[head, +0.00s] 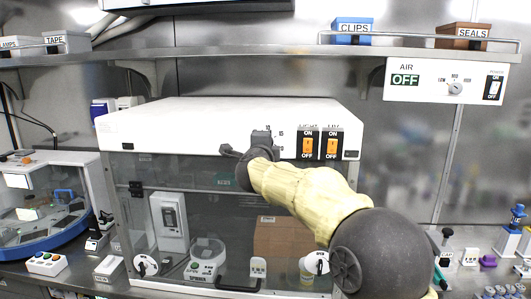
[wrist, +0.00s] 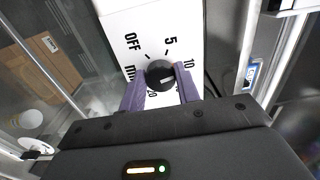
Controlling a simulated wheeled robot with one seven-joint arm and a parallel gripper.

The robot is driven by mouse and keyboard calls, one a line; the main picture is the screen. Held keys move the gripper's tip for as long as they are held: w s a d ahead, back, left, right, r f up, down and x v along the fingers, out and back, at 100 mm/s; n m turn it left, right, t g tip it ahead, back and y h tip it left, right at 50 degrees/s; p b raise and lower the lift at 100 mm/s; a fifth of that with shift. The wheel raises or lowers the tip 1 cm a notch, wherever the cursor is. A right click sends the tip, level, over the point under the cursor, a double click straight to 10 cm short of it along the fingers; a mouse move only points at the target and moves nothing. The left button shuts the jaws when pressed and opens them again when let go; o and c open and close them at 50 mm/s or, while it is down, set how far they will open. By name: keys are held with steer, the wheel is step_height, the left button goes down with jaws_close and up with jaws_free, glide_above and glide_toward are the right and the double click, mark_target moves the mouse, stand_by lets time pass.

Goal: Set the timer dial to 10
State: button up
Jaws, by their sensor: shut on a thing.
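The timer dial (wrist: 160,75) is a round black knob on a white panel, with OFF, 5 and 10 printed around it; a further number is partly hidden by my fingers. A pale line on the knob's face lies toward its lower right, on the side of the 10; its exact reading is unclear. My gripper (wrist: 161,88) has its two purple fingers shut on opposite sides of the knob. In the head view my gripper (head: 259,142) is at the front of the white hood (head: 190,120) and hides the dial.
Two orange rocker switches (head: 308,146) sit just right of my gripper on the hood panel. The hood's glass front (head: 225,215) is below. A shelf (head: 250,53) runs above. The AIR panel (head: 445,82) is at the right, and the counter holds small items.

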steer(key=shift+f+m+b, duration=0.1)
steer(key=shift+m+b, duration=0.4)
steer(key=shift+m, duration=0.7)
steer(key=o, duration=1)
steer(key=shift+s, duration=0.1)
steer(key=s+b, duration=0.1)
steer(key=s, duration=0.4)
steer(key=s+b, duration=0.2)
steer(key=s, duration=0.4)
steer(key=s+b, duration=0.1)
steer(key=s, duration=0.5)
steer(key=shift+s+a+b, duration=0.1)
steer(key=shift+a+b, duration=0.2)
